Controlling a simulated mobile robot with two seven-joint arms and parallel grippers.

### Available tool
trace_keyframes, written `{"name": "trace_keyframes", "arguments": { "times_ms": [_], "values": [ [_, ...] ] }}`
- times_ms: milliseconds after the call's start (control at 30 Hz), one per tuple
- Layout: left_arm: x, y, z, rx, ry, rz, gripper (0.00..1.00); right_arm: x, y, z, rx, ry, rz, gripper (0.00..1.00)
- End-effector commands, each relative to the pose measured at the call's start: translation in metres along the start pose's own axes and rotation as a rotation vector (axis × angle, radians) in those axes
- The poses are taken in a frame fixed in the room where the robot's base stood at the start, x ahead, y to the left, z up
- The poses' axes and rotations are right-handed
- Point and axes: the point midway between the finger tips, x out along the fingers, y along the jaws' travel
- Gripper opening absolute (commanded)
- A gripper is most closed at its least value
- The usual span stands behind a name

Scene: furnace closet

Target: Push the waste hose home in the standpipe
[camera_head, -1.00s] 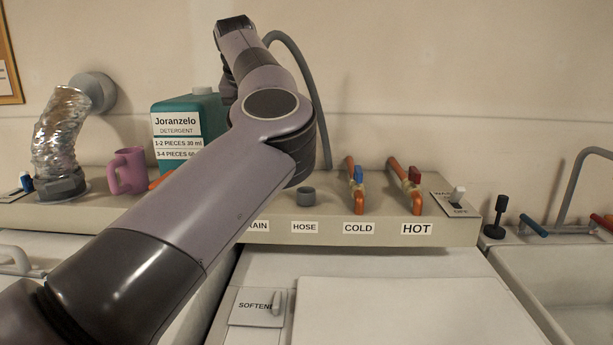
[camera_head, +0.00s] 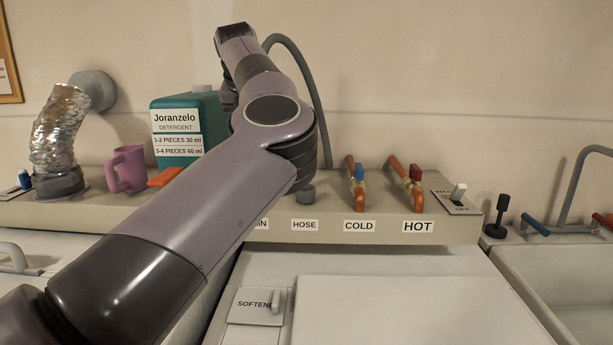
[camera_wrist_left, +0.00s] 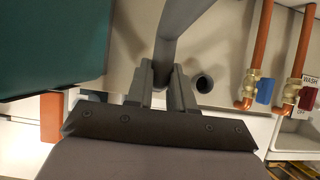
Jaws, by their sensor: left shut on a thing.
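The grey waste hose (camera_head: 312,88) arcs up behind my left arm in the head view, and its one visible leg drops in front of the wall. In the left wrist view the hose (camera_wrist_left: 174,38) runs between the fingers of my left gripper (camera_wrist_left: 162,74), which is shut on it. The hose's lower end and the standpipe mouth beneath it are hidden, so I cannot tell how deep the hose sits. In the head view my arm hides the gripper and part of the DRAIN label. My right gripper is not in view.
An open grey socket (camera_head: 306,194) stands above the HOSE label, close right of the gripper. COLD (camera_head: 358,185) and HOT (camera_head: 413,187) taps stand farther right. A teal detergent jug (camera_head: 178,120), pink mug (camera_head: 127,169) and foil duct (camera_head: 58,135) are left.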

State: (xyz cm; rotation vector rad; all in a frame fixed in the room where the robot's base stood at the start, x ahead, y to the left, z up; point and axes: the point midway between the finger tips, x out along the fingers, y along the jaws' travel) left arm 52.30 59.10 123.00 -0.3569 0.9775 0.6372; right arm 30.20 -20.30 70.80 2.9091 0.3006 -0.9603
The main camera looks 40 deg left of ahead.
Motion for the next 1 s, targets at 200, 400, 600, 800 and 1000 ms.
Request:
{"name": "trace_keyframes", "arguments": {
  "times_ms": [200, 400, 600, 800, 1000],
  "values": [
    [0.006, 0.000, -0.004, 0.000, 0.000, 0.000, 0.00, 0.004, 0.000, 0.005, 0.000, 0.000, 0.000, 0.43],
    [0.010, 0.000, -0.006, 0.000, 0.000, 0.000, 0.00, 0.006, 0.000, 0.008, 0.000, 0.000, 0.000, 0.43],
    [0.014, 0.000, -0.009, 0.000, 0.000, 0.000, 0.00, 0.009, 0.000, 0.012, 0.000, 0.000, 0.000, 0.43],
    [0.019, 0.000, -0.011, 0.000, 0.000, 0.000, 0.00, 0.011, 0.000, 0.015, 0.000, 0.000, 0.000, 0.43],
    [0.023, 0.000, -0.014, 0.000, 0.000, 0.000, 0.00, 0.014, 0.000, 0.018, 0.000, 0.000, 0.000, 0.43]
  ]
}}
